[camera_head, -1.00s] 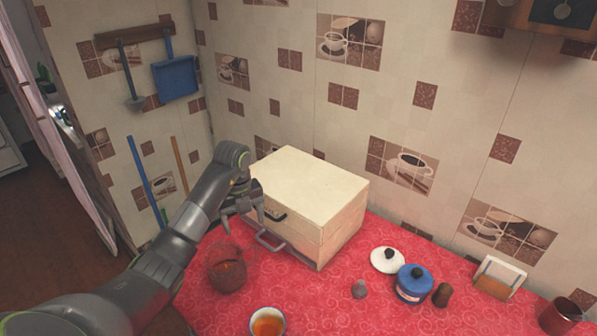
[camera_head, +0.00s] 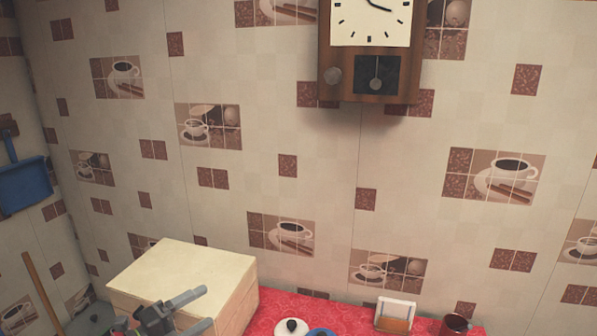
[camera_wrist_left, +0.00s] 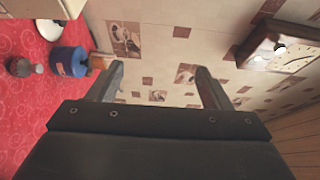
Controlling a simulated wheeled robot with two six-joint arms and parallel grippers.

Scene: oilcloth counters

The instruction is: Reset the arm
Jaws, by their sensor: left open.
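My left gripper (camera_head: 207,307) is at the bottom of the head view, in front of the cream box (camera_head: 190,270). Its two fingers are spread with nothing between them. In the left wrist view the open fingers (camera_wrist_left: 158,72) point toward the tiled wall, and the space between them is empty. Only the end of my left arm shows in the head view. My right gripper is in neither view.
A white lid (camera_head: 291,327), a blue pot (camera_head: 320,332), a napkin holder (camera_head: 395,315) and a dark red cup (camera_head: 455,325) stand on the red counter (camera_head: 290,303). A clock (camera_head: 370,50) hangs on the wall. The blue pot also shows in the wrist view (camera_wrist_left: 68,62).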

